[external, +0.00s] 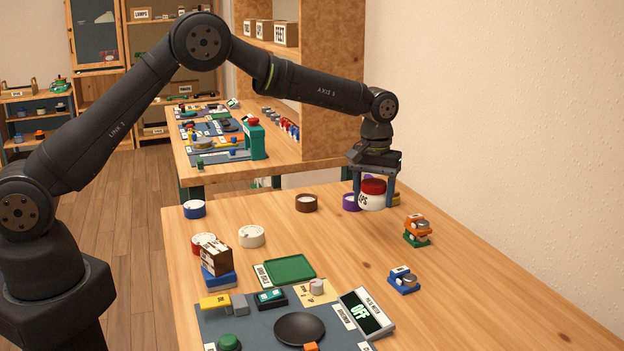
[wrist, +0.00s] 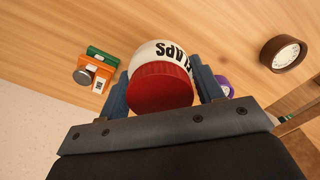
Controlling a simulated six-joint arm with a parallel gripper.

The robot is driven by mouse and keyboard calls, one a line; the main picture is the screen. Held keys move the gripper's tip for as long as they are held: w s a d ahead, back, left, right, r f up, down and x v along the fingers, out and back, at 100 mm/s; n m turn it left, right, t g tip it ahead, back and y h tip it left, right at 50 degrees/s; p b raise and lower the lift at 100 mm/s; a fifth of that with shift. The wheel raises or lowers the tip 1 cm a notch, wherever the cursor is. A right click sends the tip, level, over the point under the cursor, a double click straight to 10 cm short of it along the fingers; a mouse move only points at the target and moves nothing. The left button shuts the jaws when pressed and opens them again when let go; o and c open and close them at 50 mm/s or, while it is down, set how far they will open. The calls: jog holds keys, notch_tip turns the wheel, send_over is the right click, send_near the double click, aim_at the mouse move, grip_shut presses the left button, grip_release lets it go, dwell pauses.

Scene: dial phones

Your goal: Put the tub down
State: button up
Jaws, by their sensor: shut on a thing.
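The tub (external: 372,199) is white with a red lid and black lettering. It is upright between the two fingers of my gripper (external: 376,188), over the far right part of the wooden table. My gripper is shut on its sides. In the wrist view the tub (wrist: 162,80) sits between the fingers, its lid toward the camera and its label reading upside down, partly cut off. I cannot tell whether its base touches the table or hangs just above it.
A purple round dial (external: 351,202) is close beside the tub on its left. A brown dial (external: 306,203) stands farther left. An orange and green stack (external: 417,230) and a blue dial phone (external: 404,280) are nearer the front. A green tray (external: 289,269) has clear wood behind it.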

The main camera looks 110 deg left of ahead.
send_over(370, 224)
notch_tip(370, 224, down, 3)
jog(key=shift+a, duration=0.1)
jog(key=shift+f, duration=2)
jog(key=shift+f, duration=0.1)
jog(key=o, duration=1)
jog(key=shift+o, duration=0.2)
notch_tip(370, 224, up, 12)
